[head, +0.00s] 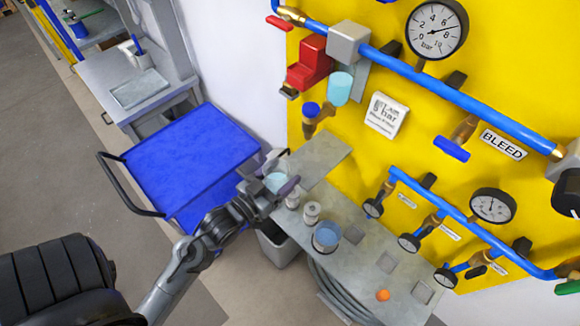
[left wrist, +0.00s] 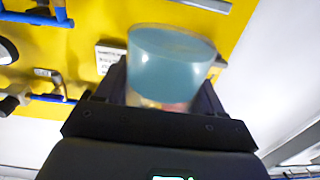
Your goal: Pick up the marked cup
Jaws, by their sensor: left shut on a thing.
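My left gripper (head: 272,184) is shut on a translucent teal cup (head: 276,181), held above the left end of the grey shelf. In the left wrist view the cup (left wrist: 172,62) stands up between the dark fingers (left wrist: 165,100), which hide its lower sides. A blurred yellowish and reddish patch shows at its base; I cannot tell whether it is a mark. My right gripper is not in view.
The grey shelf (head: 350,262) carries small pale cylinders (head: 311,212) and an orange ball (head: 382,295). Behind it is a yellow panel (head: 385,160) with blue pipes and gauges. A blue cart (head: 190,155) stands left; a grey bin (head: 278,248) is below.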

